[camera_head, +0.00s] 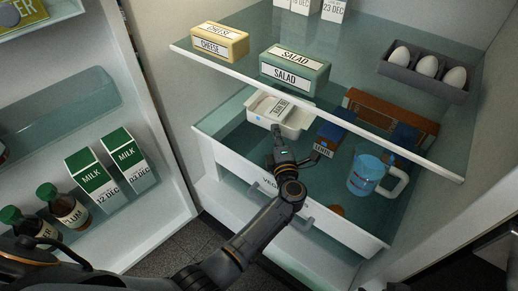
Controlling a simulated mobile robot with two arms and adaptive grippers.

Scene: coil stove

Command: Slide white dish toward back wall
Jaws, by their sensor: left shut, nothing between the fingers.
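The white dish (259,120) is a shallow open tray in the fridge, at the back left of the pulled-out drawer area, under the glass shelf. A white-labelled block (279,107) lies in it. My left arm reaches in from the bottom left. My left gripper (278,133) is shut and empty at the near edge of the dish, partly overlapping it in the picture. I cannot tell whether it touches the dish. My right gripper is not in view.
A blue box (329,139), a brown carton (392,108) and a blue jug (368,173) stand to the right of the dish. The glass shelf (350,95) above holds salad (294,72), cheese (220,42) and eggs (427,66).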

